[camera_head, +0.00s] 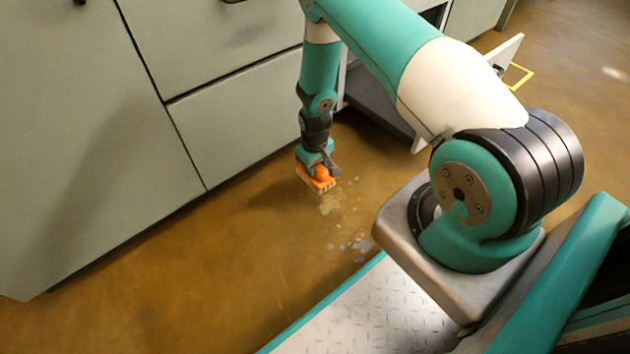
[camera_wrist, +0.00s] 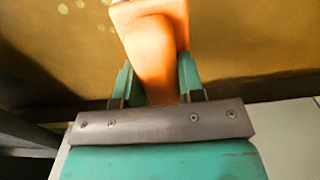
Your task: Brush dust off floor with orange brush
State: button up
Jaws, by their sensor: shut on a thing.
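My gripper (camera_head: 318,158) points down and is shut on an orange brush (camera_head: 321,178). In the head view the brush's pale bristles are low, close to the brown floor (camera_head: 190,275); I cannot tell whether they touch it. In the wrist view the brush's orange handle (camera_wrist: 153,50) sits between the two green fingers of my gripper (camera_wrist: 160,88). Pale dust spots (camera_head: 350,246) lie on the floor just below and right of the brush, stretching toward my base. A few blurred spots (camera_wrist: 80,5) also show at the top left of the wrist view.
Grey-green cabinets (camera_head: 85,130) with drawers stand at the left and behind the brush. A dark open space with a drawer or door (camera_head: 421,143) is partly hidden behind my arm. The floor at the lower left is clear. A yellow frame-like shape (camera_head: 521,77) shows at the upper right.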

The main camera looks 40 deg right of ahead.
jog(key=shift+f+b, duration=2.8)
jog(key=shift+f, duration=0.7)
jog(key=shift+f+b, duration=0.65)
jog(key=shift+f, duration=0.35)
